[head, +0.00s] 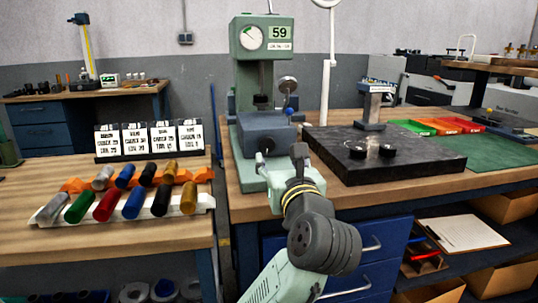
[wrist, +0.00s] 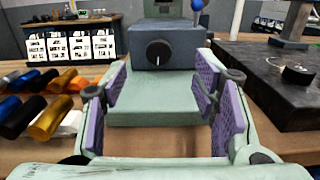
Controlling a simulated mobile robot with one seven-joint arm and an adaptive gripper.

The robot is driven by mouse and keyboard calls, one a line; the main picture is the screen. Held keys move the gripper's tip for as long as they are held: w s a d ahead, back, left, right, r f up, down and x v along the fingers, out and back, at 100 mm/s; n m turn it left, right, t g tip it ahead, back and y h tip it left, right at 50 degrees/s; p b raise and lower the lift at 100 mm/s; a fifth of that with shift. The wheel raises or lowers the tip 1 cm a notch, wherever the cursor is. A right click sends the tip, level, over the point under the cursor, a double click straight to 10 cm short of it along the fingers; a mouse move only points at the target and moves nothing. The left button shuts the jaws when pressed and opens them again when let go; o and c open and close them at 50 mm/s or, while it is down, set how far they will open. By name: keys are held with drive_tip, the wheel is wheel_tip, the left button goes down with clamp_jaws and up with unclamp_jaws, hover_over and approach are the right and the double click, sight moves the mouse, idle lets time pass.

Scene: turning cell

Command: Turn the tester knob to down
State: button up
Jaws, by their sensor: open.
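The tester is a green machine (head: 262,40) with a round dial and a "59" label, standing on the wooden bench. Its blue-grey block (head: 265,122) sits low on the front. In the wrist view a round black knob (wrist: 158,53) is on the front face of that block (wrist: 185,45). A pale mark shows on the knob, too small to read its direction surely. My gripper (head: 280,158) is in front of the block. The wrist view shows its purple-padded fingers (wrist: 160,86) open, with nothing between them and the knob ahead, apart.
A dark surface plate (head: 430,158) with two black round pieces lies to the right. A rack of coloured cylinders (head: 50,212) and a row of label cards (head: 150,139) stand on the left bench. A ball-ended lever (head: 289,100) rises beside the block.

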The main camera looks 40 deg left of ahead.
sight(268, 145)
drive_tip(key=shift+a+f+m, duration=0.15)
drive_tip(key=shift+f+m, duration=0.25)
drive_tip(key=shift+f, duration=0.1)
drive_tip(key=shift+w+a+f, duration=0.1)
drive_tip(key=shift+w+a, duration=0.15)
drive_tip(key=p+x, duration=0.2)
drive_tip(key=x, duration=0.8)
drive_tip(key=shift+f, duration=0.15)
drive_tip(key=c, duration=1.1)
